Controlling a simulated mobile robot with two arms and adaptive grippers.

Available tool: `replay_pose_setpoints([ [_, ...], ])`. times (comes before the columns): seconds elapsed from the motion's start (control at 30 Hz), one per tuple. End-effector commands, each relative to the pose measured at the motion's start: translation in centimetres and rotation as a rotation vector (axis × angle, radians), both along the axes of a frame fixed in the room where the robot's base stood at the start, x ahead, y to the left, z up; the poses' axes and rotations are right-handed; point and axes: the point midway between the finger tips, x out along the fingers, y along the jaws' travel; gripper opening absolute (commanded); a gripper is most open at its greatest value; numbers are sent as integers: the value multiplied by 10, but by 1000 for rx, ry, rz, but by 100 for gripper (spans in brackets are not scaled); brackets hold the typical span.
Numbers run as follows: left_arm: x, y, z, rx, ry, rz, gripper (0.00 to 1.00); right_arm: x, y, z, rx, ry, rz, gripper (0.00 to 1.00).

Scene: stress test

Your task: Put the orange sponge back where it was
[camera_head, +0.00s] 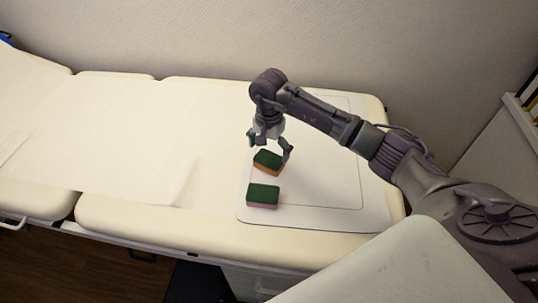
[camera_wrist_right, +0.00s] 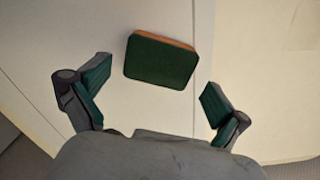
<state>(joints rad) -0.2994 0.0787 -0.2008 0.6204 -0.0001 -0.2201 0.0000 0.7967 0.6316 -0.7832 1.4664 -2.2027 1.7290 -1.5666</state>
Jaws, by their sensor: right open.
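The orange sponge (camera_head: 268,162), with a green top and an orange side, lies flat on the white mat on the padded table. My right gripper (camera_head: 269,154) is open above it in the head view. In the right wrist view the orange sponge (camera_wrist_right: 161,61) lies beyond the two spread fingers of the right gripper (camera_wrist_right: 152,95), apart from both. A second sponge (camera_head: 263,196), green on top with a pink side, lies in front of the orange one. My left gripper is not in view.
The white mat (camera_head: 330,222) has a thin outline and bare room right of the sponges. The cream padded table (camera_head: 120,218) extends left, with a paper sheet (camera_head: 90,140) over it. A wall (camera_head: 200,40) stands behind, and a pale cabinet (camera_head: 505,140) is at the right.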

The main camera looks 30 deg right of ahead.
Motion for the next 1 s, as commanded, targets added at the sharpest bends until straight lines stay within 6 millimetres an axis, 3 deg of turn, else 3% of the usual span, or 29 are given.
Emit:
replay_pose_setpoints([
  [0.2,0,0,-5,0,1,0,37,1,0,50,-1,-5,2,100],
  [0.43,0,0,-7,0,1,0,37,1,0,85,-1,-3,0,100],
  [1.0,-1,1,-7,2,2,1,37,0,0,94,0,0,0,100],
])
